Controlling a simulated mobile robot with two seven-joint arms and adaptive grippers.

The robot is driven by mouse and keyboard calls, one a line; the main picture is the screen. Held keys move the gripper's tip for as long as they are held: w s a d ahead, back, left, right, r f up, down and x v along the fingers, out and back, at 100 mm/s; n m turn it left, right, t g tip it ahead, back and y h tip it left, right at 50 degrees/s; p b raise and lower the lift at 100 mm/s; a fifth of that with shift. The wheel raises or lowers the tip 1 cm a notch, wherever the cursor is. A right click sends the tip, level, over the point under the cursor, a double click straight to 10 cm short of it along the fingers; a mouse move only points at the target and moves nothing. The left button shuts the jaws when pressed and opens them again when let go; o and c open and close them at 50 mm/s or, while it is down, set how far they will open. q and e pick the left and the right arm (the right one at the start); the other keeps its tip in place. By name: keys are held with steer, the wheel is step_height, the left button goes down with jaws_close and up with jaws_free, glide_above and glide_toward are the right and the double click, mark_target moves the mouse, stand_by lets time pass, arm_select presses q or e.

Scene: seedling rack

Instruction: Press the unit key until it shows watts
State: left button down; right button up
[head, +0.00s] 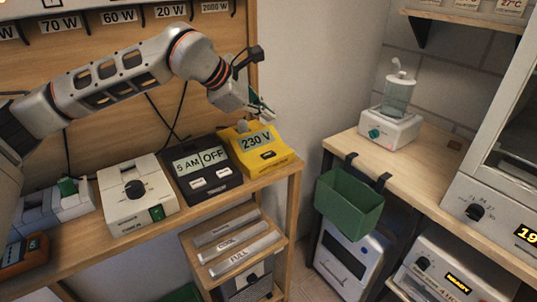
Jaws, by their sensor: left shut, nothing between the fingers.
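A yellow meter (245,163) stands near the right end of the wooden shelf. Its display (256,140) reads 230 V. A dark key (268,155) sits on its sloping front below the display. My left gripper (260,106) is shut and empty, above and behind the meter's display in the picture. It appears apart from the dark key, and its fingertips are small and partly hidden by its own wrist. My right gripper is not in view.
A black timer (205,197) showing 5 AM and OFF stands directly left of the meter. A white box with a dial (137,211) is further left. A green bin (348,203) hangs on the right-hand bench. Hanging cables and wattage labels are behind my arm.

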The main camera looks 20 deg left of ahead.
arm_select(q)
steer(key=shift+f, duration=0.15)
steer(key=b, duration=0.4)
glide_above(266, 155)
step_height(266, 155, down, 7)
steer(key=shift+d+f, duration=0.1)
steer(key=shift+f, duration=0.1)
steer(key=shift+f+b, duration=0.35)
steer(key=shift+f, duration=0.2)
steer(key=shift+s, duration=0.1)
steer(key=shift+f, duration=0.1)
stand_by(0.5)
steer(key=shift+f, duration=0.4)
